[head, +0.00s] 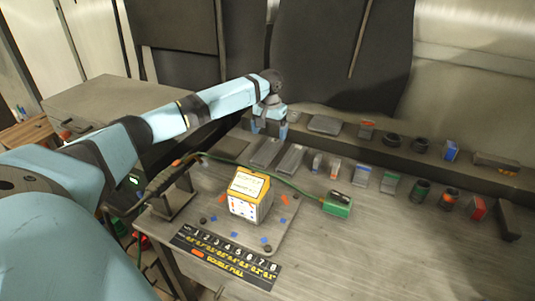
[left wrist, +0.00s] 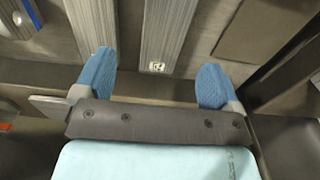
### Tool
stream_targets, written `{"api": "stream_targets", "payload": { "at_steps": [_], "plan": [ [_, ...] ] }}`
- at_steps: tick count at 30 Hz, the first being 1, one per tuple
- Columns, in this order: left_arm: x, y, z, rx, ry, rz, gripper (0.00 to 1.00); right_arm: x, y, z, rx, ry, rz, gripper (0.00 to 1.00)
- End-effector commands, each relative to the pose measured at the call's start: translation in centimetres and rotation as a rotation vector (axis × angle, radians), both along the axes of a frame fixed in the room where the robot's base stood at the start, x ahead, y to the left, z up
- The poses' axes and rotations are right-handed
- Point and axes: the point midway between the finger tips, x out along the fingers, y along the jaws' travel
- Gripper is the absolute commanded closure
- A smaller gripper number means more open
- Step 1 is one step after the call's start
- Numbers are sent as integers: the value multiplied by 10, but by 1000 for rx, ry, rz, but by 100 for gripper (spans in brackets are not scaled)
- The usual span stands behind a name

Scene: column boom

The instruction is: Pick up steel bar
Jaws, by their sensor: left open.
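Two grey steel bars lie side by side near the back of the bench, a left one (head: 265,152) and a right one (head: 291,160). My left gripper (head: 269,130) is just behind the left bar, pointing down, with its blue fingers apart and nothing between them. In the left wrist view the open fingers (left wrist: 157,84) frame one ribbed bar (left wrist: 167,30), which has a small pale mark at its near end. Its end lies just ahead of the fingertips. A second bar (left wrist: 93,22) runs beyond the left finger. My right gripper is not in view.
A raised ledge (head: 350,135) along the back holds a flat grey block (head: 325,124) and dark rings. Several coloured blocks stand right of the bars. A yellow-topped box (head: 249,196), a green cable (head: 265,174) and a numbered strip (head: 225,257) lie nearer. The front right of the bench is clear.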

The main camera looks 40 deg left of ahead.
Motion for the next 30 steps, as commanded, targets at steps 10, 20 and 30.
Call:
{"api": "stream_targets", "payload": {
  "at_steps": [10,20,30],
  "plan": [
    [-1,3,-34,0,2,1,11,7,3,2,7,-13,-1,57],
    [-2,6,-71,1,-1,-1,11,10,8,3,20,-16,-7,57],
    [-2,6,-72,0,-1,-1,38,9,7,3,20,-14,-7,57]
  ]
}}
